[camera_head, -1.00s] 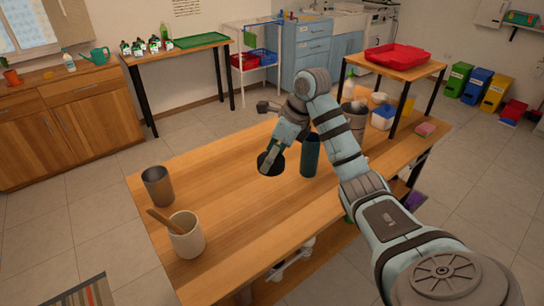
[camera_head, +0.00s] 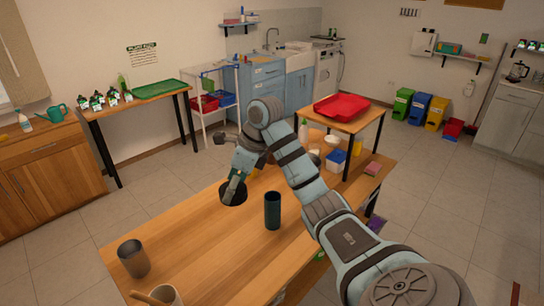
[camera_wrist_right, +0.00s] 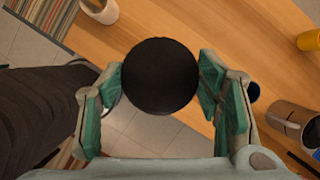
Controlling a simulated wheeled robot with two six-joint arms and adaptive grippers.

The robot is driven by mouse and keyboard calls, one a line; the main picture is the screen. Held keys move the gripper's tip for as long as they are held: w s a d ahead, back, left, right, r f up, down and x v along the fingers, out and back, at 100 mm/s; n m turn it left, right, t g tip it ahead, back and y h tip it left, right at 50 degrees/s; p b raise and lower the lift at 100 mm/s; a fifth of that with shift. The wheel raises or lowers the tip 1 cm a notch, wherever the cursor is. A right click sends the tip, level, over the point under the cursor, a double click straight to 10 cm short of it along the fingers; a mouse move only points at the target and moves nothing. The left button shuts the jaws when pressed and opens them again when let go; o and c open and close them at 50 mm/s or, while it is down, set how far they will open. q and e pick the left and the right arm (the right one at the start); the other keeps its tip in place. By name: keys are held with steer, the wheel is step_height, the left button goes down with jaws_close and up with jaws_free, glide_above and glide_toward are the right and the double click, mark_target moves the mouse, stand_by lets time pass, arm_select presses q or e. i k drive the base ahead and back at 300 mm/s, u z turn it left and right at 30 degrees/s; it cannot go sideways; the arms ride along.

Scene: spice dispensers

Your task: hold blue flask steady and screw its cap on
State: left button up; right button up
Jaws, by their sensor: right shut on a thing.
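The blue flask (camera_head: 272,210), a dark teal cylinder, stands upright on the wooden table, right of my right gripper in the head view. My right gripper (camera_head: 235,182) is shut on the round black cap (camera_head: 232,193) and appears to hold it above the table, to the flask's left and apart from it. In the right wrist view the cap (camera_wrist_right: 160,76) sits between the two green fingers of the gripper (camera_wrist_right: 160,88). A dark blue rim (camera_wrist_right: 253,92) shows partly behind the right finger there, possibly the flask. My left gripper is not in view.
A metal cup (camera_head: 134,258) and a cream mug with a wooden spoon (camera_head: 160,296) stand at the table's near left. Several containers, including a blue and white tub (camera_head: 336,160), stand at the far right by a raised shelf with a red tray (camera_head: 343,108). The table's middle left is clear.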

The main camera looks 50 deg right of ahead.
mark_target(273, 199)
steer(key=u, duration=2.8)
steer(key=k, duration=2.7)
steer(key=z, duration=2.15)
steer(key=i, duration=0.5)
steer(key=z, duration=0.1)
